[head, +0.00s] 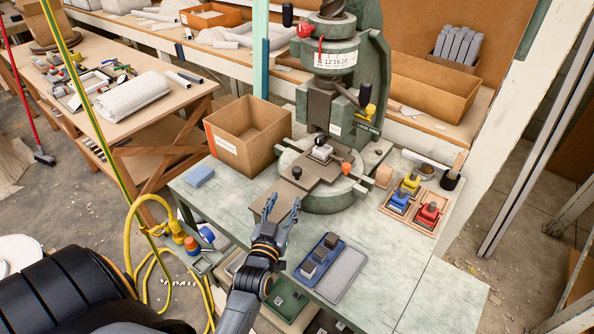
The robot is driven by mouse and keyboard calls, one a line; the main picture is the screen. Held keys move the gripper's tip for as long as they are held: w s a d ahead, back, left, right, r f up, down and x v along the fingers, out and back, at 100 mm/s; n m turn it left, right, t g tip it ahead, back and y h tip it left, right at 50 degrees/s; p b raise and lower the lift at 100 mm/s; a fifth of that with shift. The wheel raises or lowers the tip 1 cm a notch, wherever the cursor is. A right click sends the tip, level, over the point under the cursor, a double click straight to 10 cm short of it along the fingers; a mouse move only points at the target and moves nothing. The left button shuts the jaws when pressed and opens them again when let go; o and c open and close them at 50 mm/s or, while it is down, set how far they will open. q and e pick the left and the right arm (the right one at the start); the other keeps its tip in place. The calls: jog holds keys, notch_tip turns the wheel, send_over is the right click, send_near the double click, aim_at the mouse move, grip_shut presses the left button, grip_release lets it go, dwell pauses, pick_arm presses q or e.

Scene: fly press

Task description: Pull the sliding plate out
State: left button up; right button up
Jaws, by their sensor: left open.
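The sliding plate (318,176) is a brownish flat plate on the round base of the green fly press (331,200). A small black knob (297,172) stands at its near left corner, and a pale block with a dark top (321,152) sits on it beneath the ram. My left gripper (282,204) is open and empty, in front and to the left of the press base. Its fingers point towards the plate and appear apart from the knob. My right gripper is not in view.
A cardboard box (250,132) stands left of the press. A blue tray with grey blocks (319,258) lies in front. Wooden trays with yellow, blue and red pieces (412,201) lie right. A blue sponge-like block (199,176) lies at the bench's left. The front right bench is clear.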

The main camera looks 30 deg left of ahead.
aim_at(296, 175)
pick_arm(q)
jog(key=p+x, duration=0.2)
jog(key=x, duration=1)
jog(key=shift+w+a, duration=0.1)
jog(key=shift+w, duration=0.25)
jog(key=shift+c, duration=0.4)
grip_shut()
